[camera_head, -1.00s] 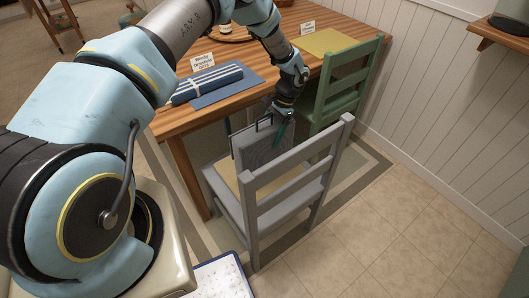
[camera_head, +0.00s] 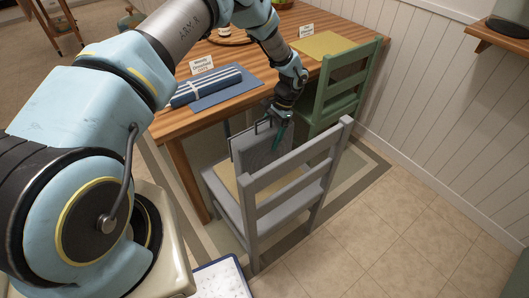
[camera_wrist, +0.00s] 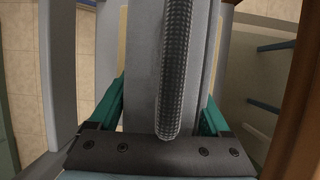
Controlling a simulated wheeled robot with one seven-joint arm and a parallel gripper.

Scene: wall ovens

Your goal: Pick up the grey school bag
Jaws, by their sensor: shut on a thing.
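The grey school bag (camera_head: 262,150) stands upright on the seat of the grey chair (camera_head: 290,168), between the chair back and the wooden table (camera_head: 185,132). It has a dark handle loop at its top. My gripper (camera_head: 281,132) is at the top of the bag and points down. In the wrist view the dark ribbed handle (camera_wrist: 174,70) runs between my gripper's teal fingers (camera_wrist: 160,105), with the grey bag below it. My gripper is shut on the bag. The fingertips are partly hidden by the handle and bag.
A green chair (camera_head: 338,92) stands just right of my gripper. A striped roll (camera_head: 206,86) on a blue mat and a yellow mat (camera_head: 324,45) lie on the table, with small cards. The tiled floor (camera_head: 390,225) at right is clear.

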